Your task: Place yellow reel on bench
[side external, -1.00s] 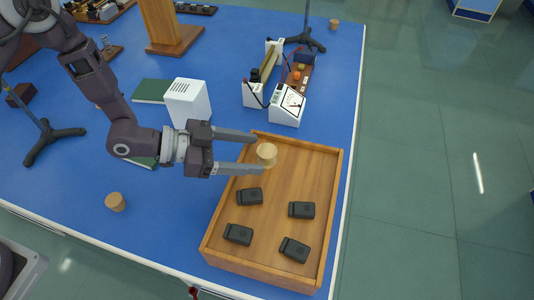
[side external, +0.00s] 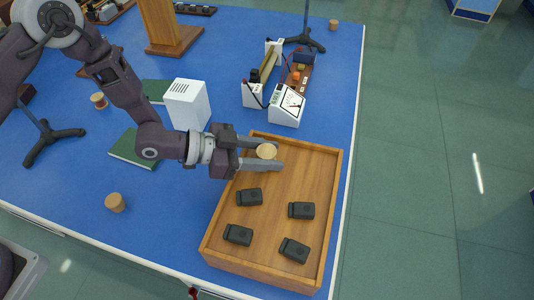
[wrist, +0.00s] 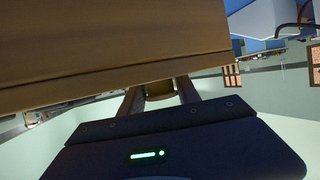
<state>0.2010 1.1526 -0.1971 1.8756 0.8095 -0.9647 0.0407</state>
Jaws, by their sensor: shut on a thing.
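The yellow reel (side external: 266,151), a pale tan-yellow spool, is at the far left part of the wooden tray (side external: 330,190). My gripper (side external: 279,153) reaches in from the left, with one finger on each side of the reel, and is shut on it. The fingertips extend a little past the reel. In the wrist view, part of the reel (wrist: 158,90) shows between the two fingers, and the tray wall (wrist: 80,45) fills the upper left. Whether the reel touches the tray floor is hard to tell. The blue bench (side external: 165,240) lies around the tray.
Several black blocks (side external: 301,210) lie in the tray. A white box (side external: 187,103) stands behind my wrist, and a meter set (side external: 287,105) behind the tray. A cork-like reel (side external: 115,202) stands at left; green books (side external: 132,150) lie nearby. The bench's front left is mostly clear.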

